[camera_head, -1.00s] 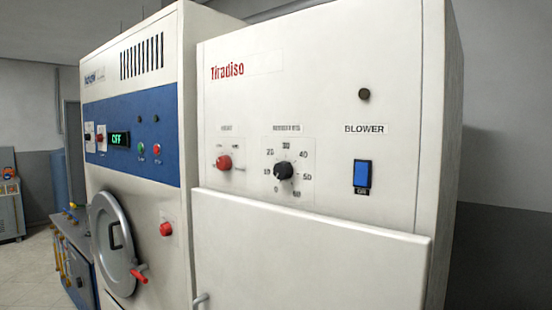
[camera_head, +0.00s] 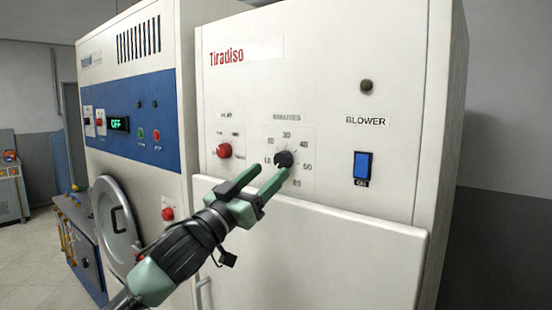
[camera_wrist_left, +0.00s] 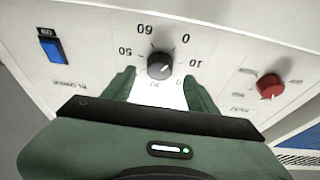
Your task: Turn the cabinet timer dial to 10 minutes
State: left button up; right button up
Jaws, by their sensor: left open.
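The timer dial (camera_head: 284,158) is a black round knob on the white Tiradiso cabinet, ringed by minute numbers up to 60. In the left wrist view the dial (camera_wrist_left: 160,66) appears upside down, with 0, 10, 50 and 60 readable around it. A small pale mark shows on the knob, but I cannot tell which number it points to. My left gripper (camera_head: 268,176) is open, its fingertips close in front of the dial's lower left. In the wrist view its fingers (camera_wrist_left: 159,78) lie either side of the dial; contact is not clear. My right gripper is not in view.
A red heat knob (camera_head: 224,151) sits left of the dial, and a blue blower switch (camera_head: 362,165) to its right. The cabinet door (camera_head: 350,235) juts out below the dial. The neighbouring machine has a round metal door (camera_head: 112,235).

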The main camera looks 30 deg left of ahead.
aim_at(279, 163)
pick_arm(q)
jog(key=p+x, duration=0.1)
jog(key=x, duration=0.1)
jog(key=shift+w+r, duration=0.3)
jog(key=shift+r, duration=0.05)
jog(key=shift+w+d+p, duration=0.1)
jog(key=shift+w+p, duration=0.3)
jog(key=shift+w, duration=0.3)
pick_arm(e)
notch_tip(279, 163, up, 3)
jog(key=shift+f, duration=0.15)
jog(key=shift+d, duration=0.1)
pick_arm(q)
grip_shut()
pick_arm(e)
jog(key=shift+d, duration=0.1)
pick_arm(q)
jog(key=shift+m, duration=0.4)
